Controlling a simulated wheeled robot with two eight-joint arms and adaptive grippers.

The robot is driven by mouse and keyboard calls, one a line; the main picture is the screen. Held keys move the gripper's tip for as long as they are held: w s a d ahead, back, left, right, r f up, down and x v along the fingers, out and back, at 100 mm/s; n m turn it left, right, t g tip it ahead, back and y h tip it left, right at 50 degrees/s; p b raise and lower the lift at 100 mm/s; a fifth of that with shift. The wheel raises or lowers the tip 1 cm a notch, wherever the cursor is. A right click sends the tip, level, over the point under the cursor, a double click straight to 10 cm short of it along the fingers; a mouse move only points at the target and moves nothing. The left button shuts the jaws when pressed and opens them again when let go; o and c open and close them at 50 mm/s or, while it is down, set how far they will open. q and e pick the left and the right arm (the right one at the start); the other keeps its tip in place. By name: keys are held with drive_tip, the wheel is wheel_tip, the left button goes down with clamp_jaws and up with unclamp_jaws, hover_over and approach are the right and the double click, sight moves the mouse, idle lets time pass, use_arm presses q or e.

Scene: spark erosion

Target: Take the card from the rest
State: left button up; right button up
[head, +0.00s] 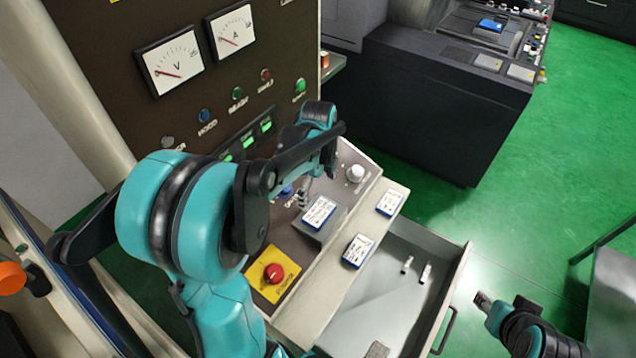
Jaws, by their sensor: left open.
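Three white-faced cards with blue edges lie on the machine's front panel in the head view. One card (319,211) lies on a raised grey block (322,234), which looks like the rest. A second card (357,250) lies on the pale ledge below it, and a third card (389,203) lies farther right on that ledge. My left gripper (328,168) is open, above and behind the card on the block, apart from it and seen partly edge-on. My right gripper (484,300) is at the lower right, beyond the drawer, far from the cards; its jaws are unclear.
A red emergency button (274,272) on a yellow plate sits left of the cards. An open grey drawer (440,262) below the ledge holds small metal pieces. A white knob (355,173) stands behind the cards. Green floor (530,200) is clear to the right.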

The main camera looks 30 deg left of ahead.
sight(319, 212)
use_arm(q)
drive_tip(key=f, duration=0.2)
drive_tip(key=f+b, duration=0.1)
drive_tip(key=f, duration=0.4)
drive_tip(key=shift+s+d+f, duration=0.25)
drive_tip(key=shift+d+f, duration=0.1)
drive_tip(key=shift+d, duration=0.05)
drive_tip(key=c, duration=1)
